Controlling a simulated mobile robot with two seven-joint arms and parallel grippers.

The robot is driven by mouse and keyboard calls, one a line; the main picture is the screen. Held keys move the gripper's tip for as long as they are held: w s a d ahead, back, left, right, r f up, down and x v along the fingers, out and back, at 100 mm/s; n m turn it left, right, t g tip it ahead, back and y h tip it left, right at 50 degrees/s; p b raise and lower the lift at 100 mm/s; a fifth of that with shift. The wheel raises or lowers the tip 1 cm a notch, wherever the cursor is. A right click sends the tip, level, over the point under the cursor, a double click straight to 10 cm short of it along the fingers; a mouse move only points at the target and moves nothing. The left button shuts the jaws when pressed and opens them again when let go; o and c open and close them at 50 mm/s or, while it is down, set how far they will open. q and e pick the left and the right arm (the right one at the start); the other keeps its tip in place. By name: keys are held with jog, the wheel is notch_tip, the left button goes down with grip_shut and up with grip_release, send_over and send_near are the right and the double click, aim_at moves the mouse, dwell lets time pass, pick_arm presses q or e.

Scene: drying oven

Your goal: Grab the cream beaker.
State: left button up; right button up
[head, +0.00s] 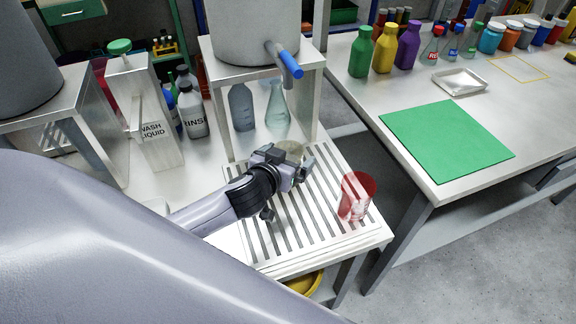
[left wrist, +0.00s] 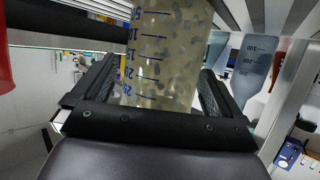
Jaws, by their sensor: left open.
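The cream beaker (left wrist: 165,55) is see-through, with dark speckles and blue volume marks. In the left wrist view it stands between the two fingers of my left gripper (left wrist: 152,95), which is open around it. In the head view only the upper part of the cream beaker (head: 290,148) shows behind my left gripper (head: 292,167), over the slatted rack (head: 262,232). The gripper hides the rest of it. My right gripper is not in view.
A red beaker (head: 357,196) stands on the rack to the right. A metal stand (head: 222,122) rises behind, with a bottle (head: 241,107) and a flask (head: 278,106) under it. The wash liquid container (head: 155,125) is at left. The rack's front is clear.

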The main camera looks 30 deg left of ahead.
pick_arm(q)
jog(key=c, duration=1.2)
jog(key=shift+c, duration=0.4)
jog(key=shift+r, duration=0.15)
